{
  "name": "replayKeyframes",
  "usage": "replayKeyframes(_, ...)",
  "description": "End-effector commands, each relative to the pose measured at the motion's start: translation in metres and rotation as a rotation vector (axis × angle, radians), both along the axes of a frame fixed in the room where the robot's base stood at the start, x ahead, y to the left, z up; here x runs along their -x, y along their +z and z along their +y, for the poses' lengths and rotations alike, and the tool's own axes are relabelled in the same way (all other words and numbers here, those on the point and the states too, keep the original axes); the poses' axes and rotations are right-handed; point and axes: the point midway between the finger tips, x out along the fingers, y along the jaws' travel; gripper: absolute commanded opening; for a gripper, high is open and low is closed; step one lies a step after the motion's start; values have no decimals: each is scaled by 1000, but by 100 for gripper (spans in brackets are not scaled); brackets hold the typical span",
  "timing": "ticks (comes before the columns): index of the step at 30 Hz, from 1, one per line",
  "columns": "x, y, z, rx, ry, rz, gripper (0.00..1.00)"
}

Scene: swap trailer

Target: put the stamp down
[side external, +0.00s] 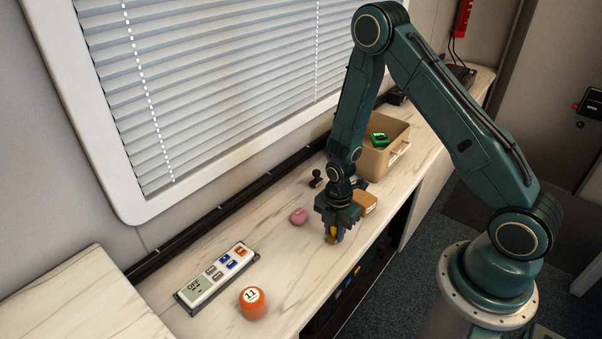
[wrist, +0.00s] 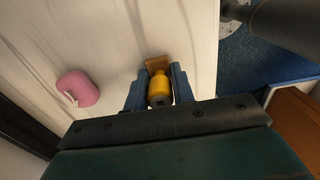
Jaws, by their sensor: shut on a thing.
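My gripper (side external: 335,228) points down over the light counter, near its front edge. It is shut on the stamp (wrist: 159,88), which has a yellow handle and a brown, wood-like block at its far end. In the wrist view, the blue fingers of my gripper (wrist: 157,92) press on both sides of the yellow handle. In the side view only a little yellow and brown of the stamp shows under the fingers, close to the counter top. I cannot tell whether the stamp touches the counter.
A pink object (side external: 299,216) lies left of my gripper. A small black knobbed object (side external: 317,178) stands behind. A tan block (side external: 365,202) and a tan bin (side external: 375,163) with a green item are at right.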

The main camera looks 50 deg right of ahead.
Motion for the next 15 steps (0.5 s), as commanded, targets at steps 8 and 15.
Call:
replayKeyframes(8, 0, -4, 0, 0, 0, -1, 2)
replayKeyframes(15, 0, -7, 0, 0, 0, -1, 2)
